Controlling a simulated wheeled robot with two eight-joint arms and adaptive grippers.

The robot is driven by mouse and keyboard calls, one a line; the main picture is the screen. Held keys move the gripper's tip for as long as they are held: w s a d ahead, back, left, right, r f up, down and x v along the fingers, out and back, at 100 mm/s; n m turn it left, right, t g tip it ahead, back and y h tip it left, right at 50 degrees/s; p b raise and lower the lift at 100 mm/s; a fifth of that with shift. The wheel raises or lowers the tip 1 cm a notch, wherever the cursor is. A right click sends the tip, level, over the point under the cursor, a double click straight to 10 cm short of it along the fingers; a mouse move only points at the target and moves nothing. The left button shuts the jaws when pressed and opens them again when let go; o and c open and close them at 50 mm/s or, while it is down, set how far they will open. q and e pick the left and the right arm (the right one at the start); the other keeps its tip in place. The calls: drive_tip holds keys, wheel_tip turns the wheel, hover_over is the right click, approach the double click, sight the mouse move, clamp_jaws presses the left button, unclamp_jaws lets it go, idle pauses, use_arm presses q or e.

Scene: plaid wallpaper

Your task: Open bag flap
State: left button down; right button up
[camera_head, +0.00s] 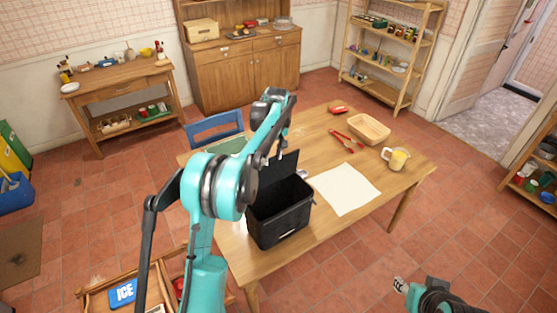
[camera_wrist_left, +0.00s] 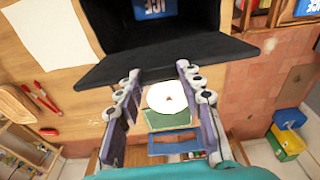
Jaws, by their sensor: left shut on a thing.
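The black bag (camera_head: 280,221) stands open-topped on the wooden table. Its flap (camera_head: 284,165) stands raised at the back edge of the opening. The flap also shows in the left wrist view as a wide dark panel (camera_wrist_left: 215,52), with a blue ice pack (camera_wrist_left: 155,8) inside the bag beyond it. My left gripper (camera_head: 272,158) is at the flap, partly hidden by my arm. My right gripper (camera_head: 400,285) shows only partly at the bottom right, away from the table.
A blue chair (camera_head: 213,127) stands behind the table. A crate with a blue ice pack (camera_head: 123,292) is at the lower left.

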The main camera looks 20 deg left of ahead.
use_arm(q)
drive_tip(key=shift+w+a+p, duration=0.3)
drive_tip(key=shift+w+a, duration=0.3)
drive_tip(key=shift+a, duration=0.3)
idle(0.7)
drive_tip(key=c, duration=1)
unclamp_jaws()
drive_tip(key=shift+o, duration=0.2)
drive_tip(key=shift+w, duration=0.1)
wheel_tip(320, 180, up, 12)
drive_tip(key=shift+s+d, duration=0.35)
drive_tip(key=shift+d, duration=0.05)
drive_tip(key=shift+f, duration=0.1)
